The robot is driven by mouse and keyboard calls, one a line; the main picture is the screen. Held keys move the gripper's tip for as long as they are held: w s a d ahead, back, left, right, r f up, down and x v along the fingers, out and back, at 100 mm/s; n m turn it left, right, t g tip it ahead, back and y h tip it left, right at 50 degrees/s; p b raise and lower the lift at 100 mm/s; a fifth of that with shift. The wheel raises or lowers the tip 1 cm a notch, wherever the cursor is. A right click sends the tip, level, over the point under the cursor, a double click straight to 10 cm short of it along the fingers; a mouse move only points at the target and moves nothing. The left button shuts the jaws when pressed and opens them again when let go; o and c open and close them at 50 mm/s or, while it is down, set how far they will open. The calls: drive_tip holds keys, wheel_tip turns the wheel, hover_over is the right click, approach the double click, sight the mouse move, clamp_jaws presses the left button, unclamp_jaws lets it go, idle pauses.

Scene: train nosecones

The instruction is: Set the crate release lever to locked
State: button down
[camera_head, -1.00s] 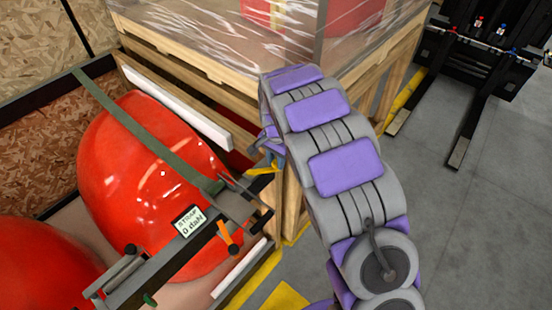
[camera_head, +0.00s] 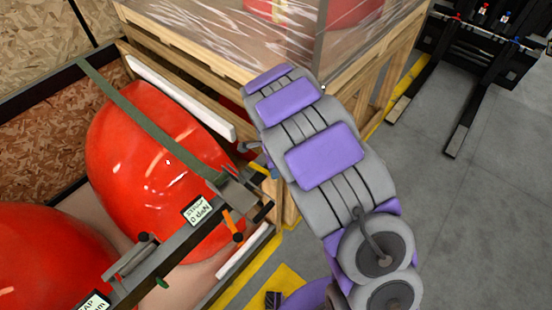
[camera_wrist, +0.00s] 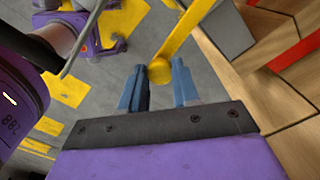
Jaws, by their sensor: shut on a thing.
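In the wrist view, a yellow lever (camera_wrist: 185,32) with a round end knob reaches down between the two blue-grey fingers of my gripper (camera_wrist: 159,75). My gripper is shut on this knob near the fingertips. In the head view, a small yellow piece (camera_head: 258,168), seemingly the lever, shows at the corner of the crate (camera_head: 190,80), beside my arm. My arm hides most of the gripper and lever there. I cannot read any locked or unlocked mark.
Red nosecones (camera_head: 160,130) lie in the crate under a green strap (camera_head: 140,118). A wrapped wooden crate (camera_head: 215,65) stands behind. Forklift forks (camera_head: 468,118) and clear grey floor are at right.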

drive_tip(key=shift+s+a+r+m+p, duration=0.15)
drive_tip(key=shift+s+a+m+p, duration=0.35)
drive_tip(key=shift+m, duration=0.4)
drive_tip(key=c, duration=0.8)
unclamp_jaws()
drive_tip(key=shift+s+a, duration=0.1)
drive_tip(key=shift+r, duration=0.2)
wheel_tip(320, 180, up, 17)
drive_tip(key=p, duration=0.1)
drive_tip(key=shift+f+p, duration=0.2)
drive_tip(key=shift+p, duration=0.15)
